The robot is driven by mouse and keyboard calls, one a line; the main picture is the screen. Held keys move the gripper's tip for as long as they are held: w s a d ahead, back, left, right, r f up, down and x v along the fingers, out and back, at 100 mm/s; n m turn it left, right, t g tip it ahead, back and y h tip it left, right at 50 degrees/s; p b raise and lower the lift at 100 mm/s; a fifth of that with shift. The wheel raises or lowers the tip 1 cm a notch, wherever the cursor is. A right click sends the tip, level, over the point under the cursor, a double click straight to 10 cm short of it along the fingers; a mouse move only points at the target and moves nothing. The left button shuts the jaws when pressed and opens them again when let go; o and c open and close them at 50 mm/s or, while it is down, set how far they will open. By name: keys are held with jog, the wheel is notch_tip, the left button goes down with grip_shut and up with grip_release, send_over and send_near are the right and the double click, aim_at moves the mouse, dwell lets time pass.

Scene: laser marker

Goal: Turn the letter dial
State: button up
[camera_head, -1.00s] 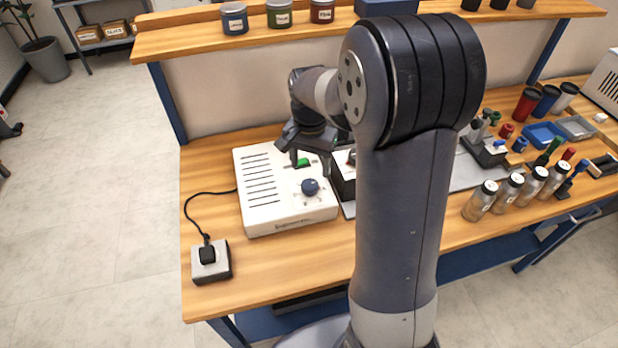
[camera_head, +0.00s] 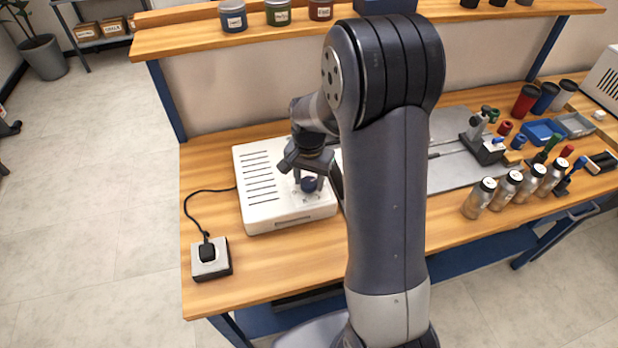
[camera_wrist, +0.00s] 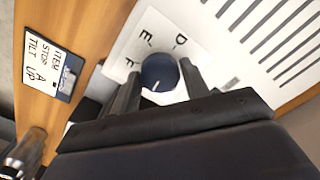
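The letter dial (camera_head: 309,184) is a round dark blue knob on the front right of the white machine (camera_head: 262,200). In the wrist view the dial (camera_wrist: 158,72) has a short white mark on its lower part, and the letters D, E and F stand on the white panel beside it. My gripper (camera_head: 309,180) points down over the dial. In the wrist view my gripper (camera_wrist: 160,78) has one finger on each side of the dial, very close to its edge. The fingers stand apart; firm contact is not visible. The green switch on the machine is hidden.
Several lidded jars (camera_head: 510,188) and colored tools stand to the right. My arm hides the bench middle.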

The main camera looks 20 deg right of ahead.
aim_at(309, 181)
jog(key=c, duration=0.5)
jog(key=shift+m+b, duration=0.3)
jog(key=shift+m, duration=0.6)
jog(key=shift+c, duration=0.2)
jog(key=o, duration=1)
jog(key=shift+c, duration=0.2)
jog(key=shift+r, duration=0.1)
notch_tip(309, 181, up, 11)
